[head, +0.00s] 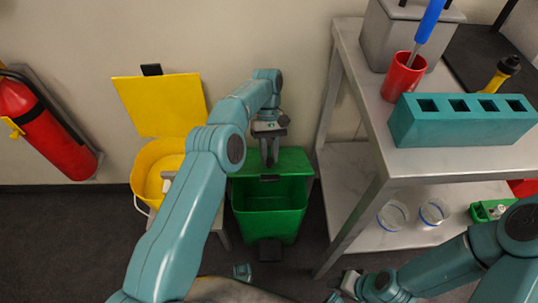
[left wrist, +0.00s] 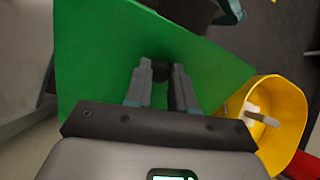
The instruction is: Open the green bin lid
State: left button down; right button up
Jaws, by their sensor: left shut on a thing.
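The green bin (head: 268,225) stands on the floor between the yellow bin and the metal table. Its green lid (head: 295,162) is tilted up, and part of the bin's inside shows below the lid's front edge. In the left wrist view the lid (left wrist: 95,60) fills much of the picture. My left gripper (head: 269,160) is at the lid's edge, shut on the black lid handle (left wrist: 162,72), which sits between the fingertips. My right gripper (head: 345,287) is low at the bottom of the head view, away from the bin; its fingers do not show clearly.
A yellow bin (head: 146,178) with its lid (head: 162,103) up stands left of the green bin, with pale items inside. A metal table (head: 352,150) stands close on the right, bearing a teal rack (head: 460,130) and a red cup (head: 402,78). A fire extinguisher (head: 45,130) hangs at left.

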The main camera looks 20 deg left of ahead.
dwell(0.4)
pick_arm(q)
jog(key=c, duration=0.9)
grip_release()
jog(key=shift+c, duration=0.2)
jog(key=shift+r, duration=0.1)
notch_tip(320, 180, up, 20)
jog(key=p, duration=1.2)
